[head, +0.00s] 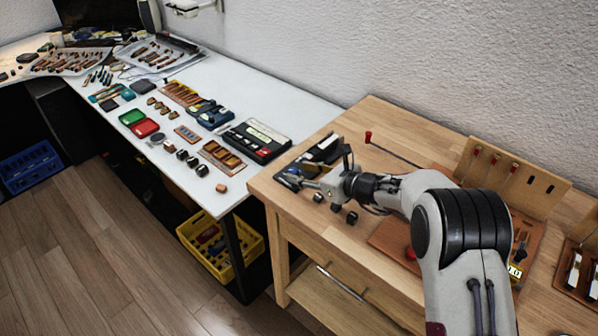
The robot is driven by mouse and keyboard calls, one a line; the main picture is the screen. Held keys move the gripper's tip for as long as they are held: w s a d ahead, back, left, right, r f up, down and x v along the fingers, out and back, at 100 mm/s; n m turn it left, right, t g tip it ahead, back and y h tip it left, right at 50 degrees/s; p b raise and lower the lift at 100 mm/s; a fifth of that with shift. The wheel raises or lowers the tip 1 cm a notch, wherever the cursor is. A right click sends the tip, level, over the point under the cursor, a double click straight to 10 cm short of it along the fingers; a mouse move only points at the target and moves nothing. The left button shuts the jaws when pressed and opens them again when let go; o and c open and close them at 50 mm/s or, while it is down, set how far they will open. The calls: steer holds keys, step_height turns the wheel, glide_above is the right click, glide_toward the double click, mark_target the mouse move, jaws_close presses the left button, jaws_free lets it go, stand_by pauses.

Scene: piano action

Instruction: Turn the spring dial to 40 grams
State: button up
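My gripper (306,181) is at the left end of the wooden bench, low over or beside dark objects there. Its fingers are too small and mixed with the dark objects to tell whether they are open or shut. No spring dial can be made out for certain. A red knob (410,253) sits on a reddish-brown board (389,238), partly hidden behind my arm. A small pale readout (514,271) with digits, perhaps 1.0, shows just right of my arm. My arm hides much of the board between them.
The wooden bench (372,117) carries a red-tipped rod (395,152), an upright wooden panel (512,172) with red-topped parts, and small black blocks (351,217). A second wooden stand (580,268) is at far right. The white table (215,78) holds trays and tools.

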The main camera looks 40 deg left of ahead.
steer(key=v, duration=0.9)
steer(key=shift+d+r, duration=0.2)
steer(key=shift+d, duration=0.1)
steer(key=shift+r, duration=0.1)
steer(key=shift+d+r, duration=0.15)
steer(key=s+d+r+n+h, duration=0.2)
steer(key=s+d+r+n, duration=0.25)
steer(key=d+r, duration=0.5)
steer(key=s+d+r+n+h, duration=0.25)
steer(key=d+r+n, duration=0.35)
steer(key=d, duration=0.7)
steer(key=s+d+n+t+h, duration=0.1)
steer(key=s+d+n+h, duration=0.1)
steer(key=s+d, duration=0.4)
steer(key=s+d+n+t+h, duration=0.2)
steer(key=s+d+n+h, duration=0.1)
steer(key=d, duration=1.3)
steer(key=s+d+n+t+h, duration=0.2)
steer(key=s+d+h, duration=0.2)
steer(key=s+d, duration=0.4)
steer(key=d+r, duration=0.1)
steer(key=d, duration=0.2)
steer(key=shift+s+n, duration=0.35)
stand_by(0.6)
